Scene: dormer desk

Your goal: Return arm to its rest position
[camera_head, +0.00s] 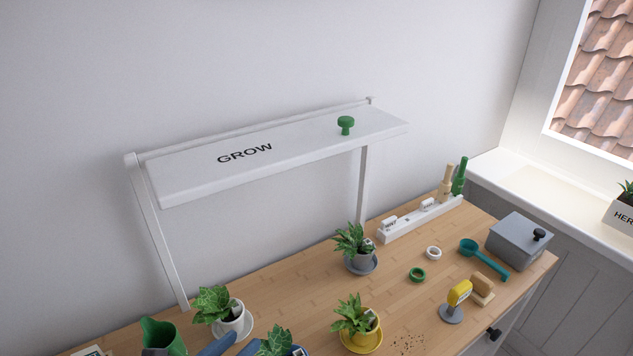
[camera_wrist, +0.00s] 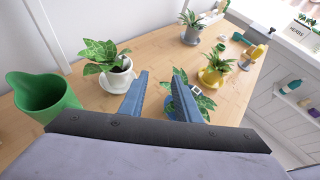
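My gripper (camera_wrist: 160,74) shows in the wrist view with its two blue fingers apart and nothing between them. It is over the desk, with a plant in a white pot (camera_wrist: 118,76) to its left and a plant in a blue pot (camera_wrist: 186,100) by its right finger. In the head view only a blue part of my gripper (camera_head: 217,346) shows at the bottom edge, between the white pot (camera_head: 231,322) and the blue-potted plant (camera_head: 277,343). The rest of my arm is out of that view.
A green watering can (camera_wrist: 45,103) stands left of the fingers. The white grow-light frame (camera_head: 280,150) stands over the desk (camera_head: 300,290). A grey-potted plant (camera_head: 357,258), a yellow-potted plant (camera_head: 358,330), a teal scoop (camera_head: 485,258) and a grey box (camera_head: 519,240) stand further right.

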